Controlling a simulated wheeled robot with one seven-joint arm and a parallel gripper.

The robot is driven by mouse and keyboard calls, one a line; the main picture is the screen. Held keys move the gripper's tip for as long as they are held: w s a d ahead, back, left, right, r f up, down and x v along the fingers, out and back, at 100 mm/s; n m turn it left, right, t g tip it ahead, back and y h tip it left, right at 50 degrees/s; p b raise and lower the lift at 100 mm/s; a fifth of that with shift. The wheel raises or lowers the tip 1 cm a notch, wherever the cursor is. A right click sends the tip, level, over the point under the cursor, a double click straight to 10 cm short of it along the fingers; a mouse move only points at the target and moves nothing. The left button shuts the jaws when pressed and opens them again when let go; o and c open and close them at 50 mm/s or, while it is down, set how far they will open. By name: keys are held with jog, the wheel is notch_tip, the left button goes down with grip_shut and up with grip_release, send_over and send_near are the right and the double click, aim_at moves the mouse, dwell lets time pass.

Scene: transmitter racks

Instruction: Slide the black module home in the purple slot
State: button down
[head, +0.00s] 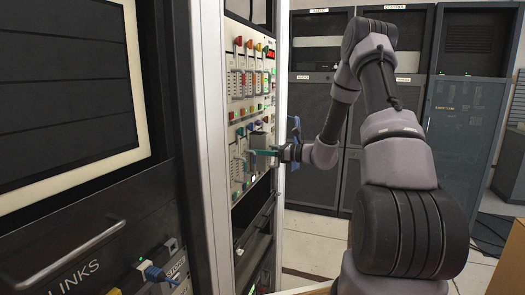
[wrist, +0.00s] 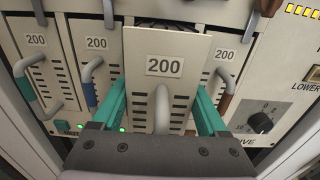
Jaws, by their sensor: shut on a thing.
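The held module (wrist: 150,48) has a pale front panel labelled 200, dark vent slits and a grey handle (wrist: 161,108). It stands out toward the camera, ahead of its neighbours. My gripper (wrist: 160,100) has its teal fingers on either side of this module, shut on it. In the head view, my gripper (head: 264,153) is at the rack front, and the module (head: 260,139) juts from the rack there. No black marking on the module is clear. The purple slot's marking cannot be made out, and the module hides the opening behind it.
Neighbouring 200 modules stand at left (wrist: 95,62) and right (wrist: 222,70) with protruding handles. A black knob (wrist: 260,123) is at lower right. The white rack frame (head: 208,130) stands close left of the arm. Floor (head: 315,225) shows right of the rack.

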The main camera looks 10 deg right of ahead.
grip_release()
jog(key=shift+d, duration=0.1)
jog(key=v, duration=1)
jog(key=shift+s+d, duration=0.2)
jog(key=shift+s, duration=0.05)
